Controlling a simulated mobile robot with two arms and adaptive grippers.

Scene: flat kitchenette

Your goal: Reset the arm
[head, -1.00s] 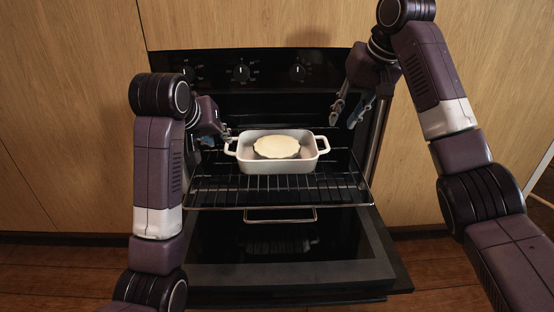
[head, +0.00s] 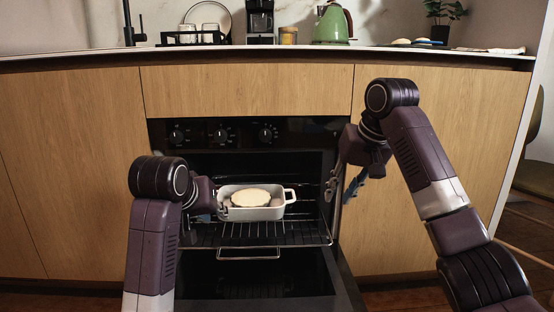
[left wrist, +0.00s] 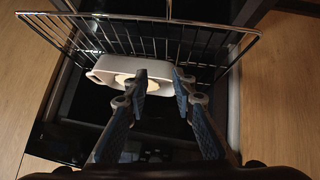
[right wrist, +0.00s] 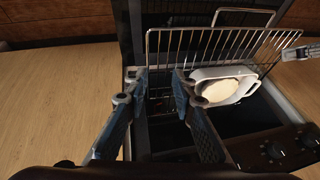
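A white baking dish (head: 279,212) with a pale round pie (head: 251,198) in it sits on the wire oven rack (head: 270,233). The dish also shows in the left wrist view (left wrist: 150,73) and the right wrist view (right wrist: 240,92). My left gripper (left wrist: 158,82) is open and empty, with the dish beyond its fingertips; in the head view it is mostly hidden behind my left forearm, left of the dish. My right gripper (head: 341,192) is open and empty, right of the dish and in front of the oven's right side; its spread fingers show in the right wrist view (right wrist: 160,82).
The oven door (head: 270,280) hangs open below the pulled-out rack. Oven knobs (head: 221,136) line the panel above. On the counter (head: 100,53) stand a dish rack (head: 194,38), a coffee maker (head: 260,22), a green kettle (head: 331,25) and a plant (head: 441,20). A chair (head: 535,175) is at the right.

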